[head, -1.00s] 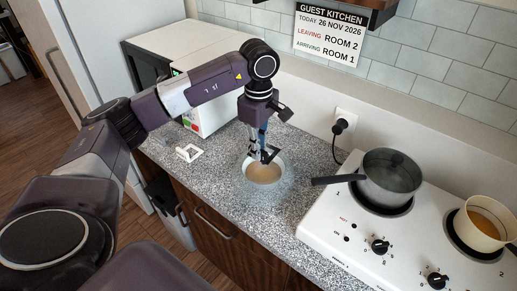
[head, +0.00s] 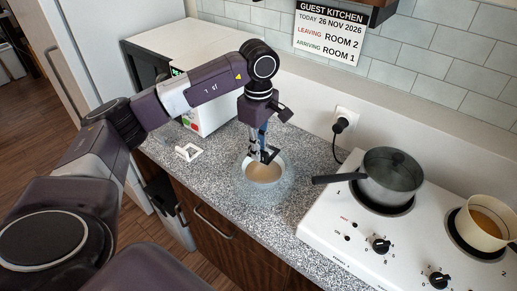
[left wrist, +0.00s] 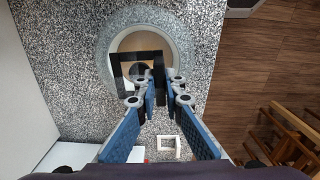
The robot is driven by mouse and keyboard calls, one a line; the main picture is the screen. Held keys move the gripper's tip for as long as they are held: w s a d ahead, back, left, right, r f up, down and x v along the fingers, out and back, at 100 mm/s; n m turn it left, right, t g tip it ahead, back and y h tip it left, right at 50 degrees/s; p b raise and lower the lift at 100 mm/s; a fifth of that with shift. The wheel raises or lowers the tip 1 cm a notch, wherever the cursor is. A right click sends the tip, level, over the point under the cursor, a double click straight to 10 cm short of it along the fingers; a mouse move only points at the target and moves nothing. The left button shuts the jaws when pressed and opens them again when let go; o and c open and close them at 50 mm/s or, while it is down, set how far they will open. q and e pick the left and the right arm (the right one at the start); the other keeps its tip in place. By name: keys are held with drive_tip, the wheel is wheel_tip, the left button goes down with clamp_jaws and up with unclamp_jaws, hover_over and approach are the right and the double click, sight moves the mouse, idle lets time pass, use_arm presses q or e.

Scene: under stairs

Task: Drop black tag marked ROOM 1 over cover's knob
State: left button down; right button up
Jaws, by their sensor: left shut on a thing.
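My left gripper (left wrist: 151,86) is shut on a black square frame-shaped tag (left wrist: 136,54); no lettering on it can be read. The tag also shows small and dark in the head view (head: 269,155). It is over the round, clear-edged cover (left wrist: 108,38) on a bowl with light brown contents. A dark round shape, apparently the cover's knob (left wrist: 138,70), shows through the tag's opening in the left wrist view. I cannot tell whether the tag is around the knob or still above it. A white square tag (head: 188,152) lies apart on the counter. My right gripper is not in view.
A white hob (head: 335,245) at the right carries a lidded pot (head: 390,182) with its handle toward the bowl, and a cream pot (head: 484,222). A microwave (head: 205,112) stands behind my left arm. The speckled counter (head: 310,160) is clear around the bowl.

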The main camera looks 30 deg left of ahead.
use_arm(q)
drive_tip(key=shift+f+b, duration=0.45)
drive_tip(key=shift+f, duration=0.25)
drive_tip(key=c, duration=2)
unclamp_jaws()
drive_tip(key=shift+o, duration=0.6)
drive_tip(key=o, duration=0.4)
